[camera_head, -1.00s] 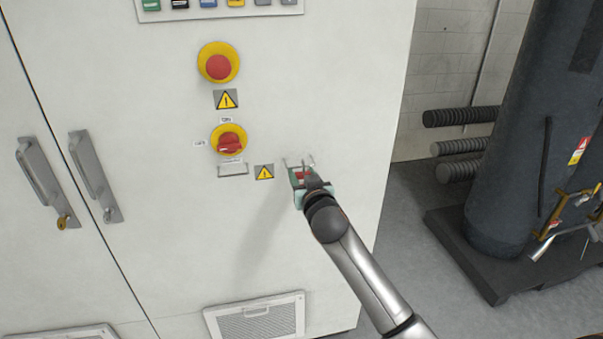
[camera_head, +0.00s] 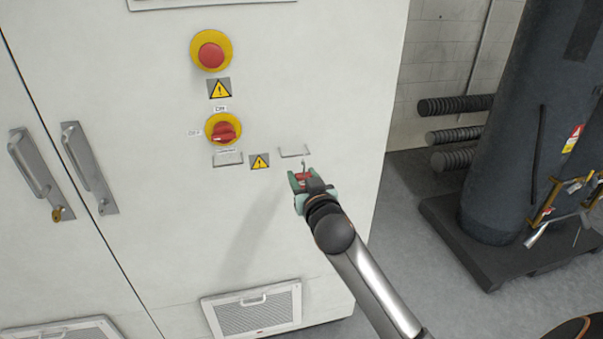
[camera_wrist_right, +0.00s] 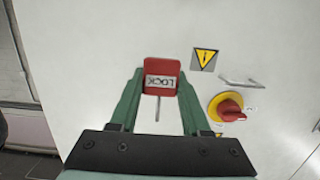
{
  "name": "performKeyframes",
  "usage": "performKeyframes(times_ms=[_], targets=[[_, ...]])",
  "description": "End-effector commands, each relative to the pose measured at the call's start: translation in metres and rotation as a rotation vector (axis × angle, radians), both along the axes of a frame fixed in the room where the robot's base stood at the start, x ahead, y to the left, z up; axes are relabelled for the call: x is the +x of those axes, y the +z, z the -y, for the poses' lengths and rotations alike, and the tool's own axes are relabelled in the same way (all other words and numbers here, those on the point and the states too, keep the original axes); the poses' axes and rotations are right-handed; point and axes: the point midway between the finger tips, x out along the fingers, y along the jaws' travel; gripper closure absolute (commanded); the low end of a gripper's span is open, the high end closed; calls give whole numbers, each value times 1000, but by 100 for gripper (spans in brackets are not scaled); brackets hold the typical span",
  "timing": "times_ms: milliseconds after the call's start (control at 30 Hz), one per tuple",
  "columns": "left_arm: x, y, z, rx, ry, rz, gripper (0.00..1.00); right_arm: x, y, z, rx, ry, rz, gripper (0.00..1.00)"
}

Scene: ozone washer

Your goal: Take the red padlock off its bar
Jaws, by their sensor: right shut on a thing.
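The red padlock (camera_head: 303,177) is between the fingers of my right gripper (camera_head: 304,182), which is shut on its body. Its shackle shows as a thin upright piece above the body in the head view. The right bar (camera_head: 294,152) on the cabinet front is bare, and the padlock is below it and apart from it. In the right wrist view the padlock (camera_wrist_right: 161,77) shows its LOCK label upside down, with the shackle pointing down the picture between the green fingers (camera_wrist_right: 158,95). My left gripper is not in view.
The white cabinet has a red rotary switch (camera_head: 224,131) with another bar (camera_head: 228,159) below it. A red stop button (camera_head: 211,55) sits higher. Door handles (camera_head: 90,168) are at left. A dark tank (camera_head: 520,130) stands at right. Floor between is clear.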

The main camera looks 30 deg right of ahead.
Motion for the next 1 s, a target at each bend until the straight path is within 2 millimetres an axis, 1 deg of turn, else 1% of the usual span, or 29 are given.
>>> performKeyframes(times_ms=[700,1000], targets=[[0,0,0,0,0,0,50,-35,0,-10,1,0,1,100],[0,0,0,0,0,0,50,-46,0,-13,1,-1,0,100]])
